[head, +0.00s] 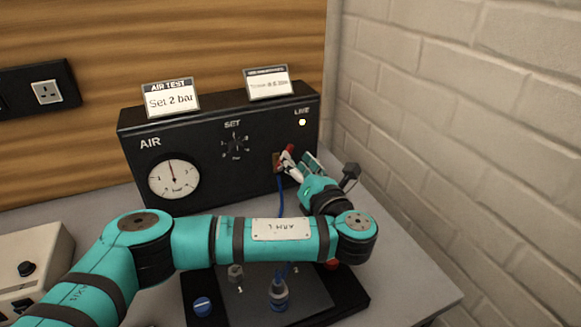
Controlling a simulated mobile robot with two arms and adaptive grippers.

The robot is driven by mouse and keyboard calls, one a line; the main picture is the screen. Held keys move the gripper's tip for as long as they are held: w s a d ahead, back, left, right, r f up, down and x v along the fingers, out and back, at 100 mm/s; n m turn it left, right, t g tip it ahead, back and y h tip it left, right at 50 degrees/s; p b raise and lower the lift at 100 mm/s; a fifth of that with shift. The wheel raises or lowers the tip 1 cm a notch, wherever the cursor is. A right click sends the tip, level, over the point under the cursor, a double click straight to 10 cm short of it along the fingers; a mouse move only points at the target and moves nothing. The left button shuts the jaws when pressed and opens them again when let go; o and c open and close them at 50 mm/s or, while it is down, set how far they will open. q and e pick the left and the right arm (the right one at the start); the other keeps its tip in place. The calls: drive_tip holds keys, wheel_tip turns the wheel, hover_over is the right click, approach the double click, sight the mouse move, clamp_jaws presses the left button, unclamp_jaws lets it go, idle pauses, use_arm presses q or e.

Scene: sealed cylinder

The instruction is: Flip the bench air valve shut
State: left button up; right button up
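The black air test panel (211,118) stands at the back of the bench with a gauge, a SET knob and a LIVE lamp. The air valve sits low on its right side; a small brass-brown part (277,161) and a red lever (289,148) show there. My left gripper (291,163) is at the valve, its fingers close beside or touching the red lever. The fingers overlap the valve, so their gap and the lever's full angle are hidden. My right gripper is out of view.
The gauge (173,179) needle points about straight up. The lamp (302,122) is white. A blue hose (280,197) runs down from the valve. A dark fixture (202,307) lies under my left arm. A beige box (37,255) is at left; a brick wall (450,110) bounds the right.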

sight(290, 152)
use_arm(q)
drive_tip(key=b+x, duration=0.1)
drive_tip(key=x, duration=0.3)
drive_tip(key=shift+w+b, duration=0.1)
drive_tip(key=shift+b, duration=0.2)
clamp_jaws()
